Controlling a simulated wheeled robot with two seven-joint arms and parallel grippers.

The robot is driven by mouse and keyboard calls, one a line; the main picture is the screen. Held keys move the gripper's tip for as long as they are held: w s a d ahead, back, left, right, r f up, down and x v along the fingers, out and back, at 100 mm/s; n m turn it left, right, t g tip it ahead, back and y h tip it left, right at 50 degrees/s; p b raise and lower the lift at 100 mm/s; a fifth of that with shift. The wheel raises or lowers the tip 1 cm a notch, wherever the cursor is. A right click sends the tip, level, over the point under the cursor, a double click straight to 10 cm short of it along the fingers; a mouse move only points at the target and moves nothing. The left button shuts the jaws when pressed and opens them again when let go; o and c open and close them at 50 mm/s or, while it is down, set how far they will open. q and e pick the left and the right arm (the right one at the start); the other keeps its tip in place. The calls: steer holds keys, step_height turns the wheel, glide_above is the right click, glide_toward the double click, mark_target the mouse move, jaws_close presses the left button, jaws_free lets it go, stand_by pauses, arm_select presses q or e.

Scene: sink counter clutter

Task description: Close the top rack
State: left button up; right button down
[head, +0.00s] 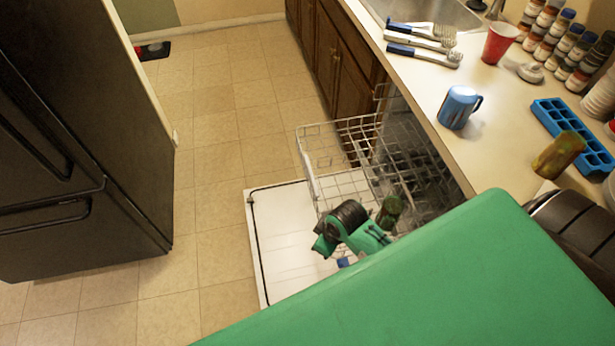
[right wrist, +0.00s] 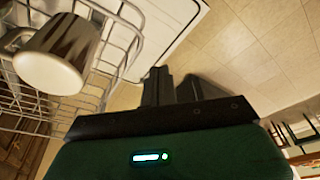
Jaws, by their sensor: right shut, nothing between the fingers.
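The dishwasher's top rack (head: 335,140) is a wire basket, pulled out above the lowered door (head: 285,240) in the head view. In the right wrist view the rack's wires (right wrist: 115,20) fill the left side, with a mug (right wrist: 50,65) in them. A dark greenish cup (head: 390,210) also shows by the rack in the head view. My right gripper (right wrist: 172,88) is shut and empty, to the right of the rack wires in the wrist view. In the head view my green right arm covers the rack's near end. My left gripper is not in view.
The counter above the dishwasher holds a blue mug (head: 459,107), a red cup (head: 499,43), cutlery (head: 425,43) and a blue ice tray (head: 575,135). A black fridge (head: 70,140) stands at the left. The tiled floor (head: 215,150) between is clear.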

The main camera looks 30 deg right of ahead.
steer(key=w+d+r+n+g+y, duration=0.1)
steer(key=w+d+r+n, duration=0.3)
steer(key=w, duration=0.6)
steer(key=w+d+r+n+g+y, duration=0.1)
steer(key=w+r+n, duration=0.4)
steer(key=w, duration=0.5)
steer(key=p+x, duration=0.1)
steer(key=x, duration=0.8)
steer(key=shift+s+d+f+p, duration=0.1)
steer(key=shift+d+p, duration=0.3)
steer(key=shift+d, duration=0.5)
steer(key=shift+s+d+f+p, duration=0.15)
steer(key=shift+d+p, duration=0.25)
steer(key=shift+d, duration=0.55)
